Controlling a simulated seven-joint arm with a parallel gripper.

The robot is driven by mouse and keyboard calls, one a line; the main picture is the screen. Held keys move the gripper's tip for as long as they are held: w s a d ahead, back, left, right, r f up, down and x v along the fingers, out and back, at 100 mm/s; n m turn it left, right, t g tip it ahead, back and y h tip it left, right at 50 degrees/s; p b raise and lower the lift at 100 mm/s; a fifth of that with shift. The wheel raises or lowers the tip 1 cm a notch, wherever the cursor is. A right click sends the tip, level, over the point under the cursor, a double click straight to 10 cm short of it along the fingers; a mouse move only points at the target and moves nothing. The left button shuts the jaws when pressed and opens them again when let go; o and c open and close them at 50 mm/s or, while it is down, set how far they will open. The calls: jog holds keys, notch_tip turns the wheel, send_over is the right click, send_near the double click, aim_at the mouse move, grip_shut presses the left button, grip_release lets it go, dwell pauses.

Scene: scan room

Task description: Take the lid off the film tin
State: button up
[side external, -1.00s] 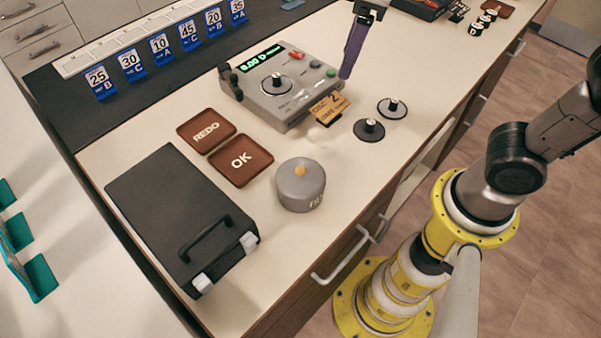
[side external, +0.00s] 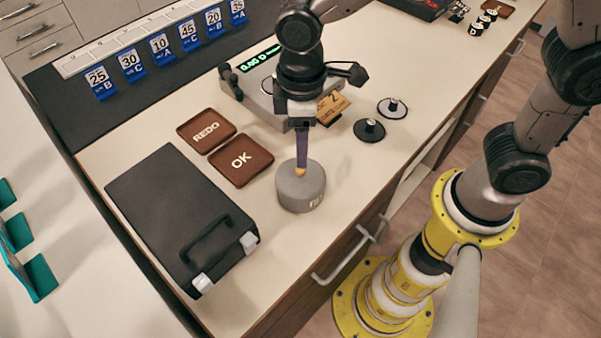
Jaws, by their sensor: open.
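The film tin (side external: 301,190) is a grey round tin standing upright on the cream worktop, with its lid (side external: 288,182) on. A small orange knob (side external: 299,171) sits at the middle of the lid. My gripper (side external: 301,170) points straight down over the tin, its purple finger reaching to the knob. The jaws are open; only one finger shows clearly, so the other is hidden. I cannot tell whether the finger touches the knob.
A black case (side external: 180,215) lies left of the tin, with brown REDO (side external: 206,130) and OK (side external: 241,160) trays behind. A grey device (side external: 258,98) stands behind my gripper. Two black-knobbed discs (side external: 369,130) (side external: 392,107) lie to the right. Worktop in front of the tin is clear.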

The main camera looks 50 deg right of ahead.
aim_at(301, 173)
jog(key=shift+s+a+f, duration=0.1)
jog(key=shift+a+f, duration=0.05)
jog(key=shift+f, duration=1.25)
jog(key=shift+s+a+f, duration=0.1)
jog(key=shift+f, duration=1.25)
grip_shut()
